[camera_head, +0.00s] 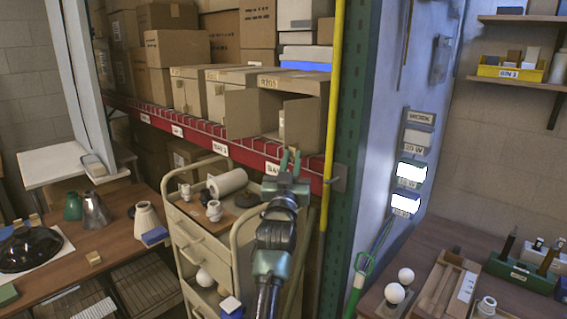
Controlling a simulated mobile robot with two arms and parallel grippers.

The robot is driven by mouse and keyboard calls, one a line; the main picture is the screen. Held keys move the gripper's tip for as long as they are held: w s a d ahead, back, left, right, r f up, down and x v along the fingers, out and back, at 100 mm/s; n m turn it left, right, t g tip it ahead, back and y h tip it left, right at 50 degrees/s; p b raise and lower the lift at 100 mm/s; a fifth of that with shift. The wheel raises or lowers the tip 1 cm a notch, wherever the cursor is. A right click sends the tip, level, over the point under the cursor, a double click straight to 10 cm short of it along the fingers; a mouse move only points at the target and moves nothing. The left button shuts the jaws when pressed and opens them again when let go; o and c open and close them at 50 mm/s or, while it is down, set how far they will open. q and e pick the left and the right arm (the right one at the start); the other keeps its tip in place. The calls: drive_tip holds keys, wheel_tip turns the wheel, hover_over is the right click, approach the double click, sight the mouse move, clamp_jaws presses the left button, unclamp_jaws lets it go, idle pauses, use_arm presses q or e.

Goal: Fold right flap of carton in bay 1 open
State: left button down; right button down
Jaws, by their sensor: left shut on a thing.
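The carton (294,83) in bay 1 stands on the shelf with its front toward me. Its left flap (246,115) is swung outward to the left. Its right flap (306,121) stands partly out from the carton's right front edge, with a dark gap between the two flaps. My left gripper (290,160) is at the lower edge of the right flap, toward its free side, and is shut on it. The exact contact at the fingertips is small and hard to see. My right gripper is not in view.
More cartons (191,91) stand to the left on the red shelf beam (206,142). A yellow pole (334,100) and a green rack post (351,150) rise close to the right flap. A cream cart (207,250) with a white roll (227,182) stands below.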

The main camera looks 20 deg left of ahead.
use_arm(q)
drive_tip(key=shift+w+d+r, duration=0.2)
drive_tip(key=shift+d+r, duration=0.15)
drive_tip(key=shift+r, duration=0.05)
drive_tip(key=c, duration=1.6)
unclamp_jaws()
drive_tip(key=shift+w+d, duration=0.1)
drive_tip(key=shift+w+d+f, duration=0.1)
drive_tip(key=shift+w+d, duration=0.05)
drive_tip(key=shift+f, duration=0.1)
